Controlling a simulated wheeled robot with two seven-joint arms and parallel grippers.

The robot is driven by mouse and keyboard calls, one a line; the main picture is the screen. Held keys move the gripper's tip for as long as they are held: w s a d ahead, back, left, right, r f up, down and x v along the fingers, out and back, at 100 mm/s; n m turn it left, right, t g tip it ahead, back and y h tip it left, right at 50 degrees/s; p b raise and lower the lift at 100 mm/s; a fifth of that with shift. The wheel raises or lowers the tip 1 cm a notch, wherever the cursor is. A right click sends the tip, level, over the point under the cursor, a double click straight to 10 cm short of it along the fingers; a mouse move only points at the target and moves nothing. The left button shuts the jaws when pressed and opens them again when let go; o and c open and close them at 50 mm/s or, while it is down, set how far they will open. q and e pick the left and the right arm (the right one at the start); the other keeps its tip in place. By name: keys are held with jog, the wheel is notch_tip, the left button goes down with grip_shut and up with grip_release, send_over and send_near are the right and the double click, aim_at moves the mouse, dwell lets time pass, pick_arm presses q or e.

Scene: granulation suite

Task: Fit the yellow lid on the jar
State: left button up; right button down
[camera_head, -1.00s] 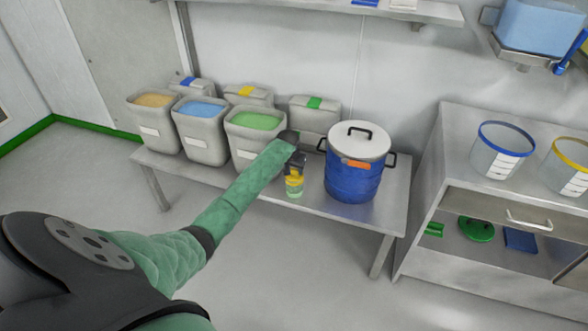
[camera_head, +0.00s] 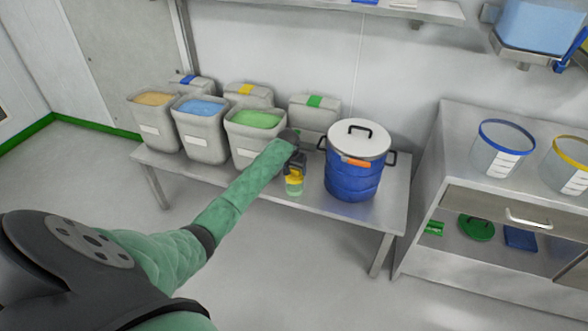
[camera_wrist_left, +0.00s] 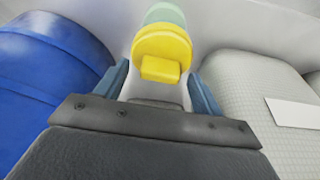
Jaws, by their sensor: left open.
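The small greenish, see-through jar (camera_head: 294,188) stands on the metal bench, left of the blue drum. The yellow lid (camera_head: 294,178) is at its top. In the left wrist view the lid (camera_wrist_left: 162,46), with a square yellow knob, lies over the mouth of the jar (camera_wrist_left: 165,14); whether it is fully seated I cannot tell. My left gripper (camera_head: 295,166) is just above the lid. Its blue-grey fingers (camera_wrist_left: 160,88) are apart, on either side of the knob's line, with a visible gap to it. My right gripper is in no view.
A blue drum with a white lid (camera_head: 352,185) stands close right of the jar. A bin of green powder (camera_head: 245,142) stands close left, with blue and tan bins beyond. The bench front (camera_head: 330,212) is clear.

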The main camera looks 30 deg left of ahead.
aim_at(292, 178)
pick_arm(q)
jog(key=v, duration=0.7)
jog(key=shift+r+b, duration=0.35)
jog(key=shift+r, duration=0.05)
jog(key=shift+s, duration=0.15)
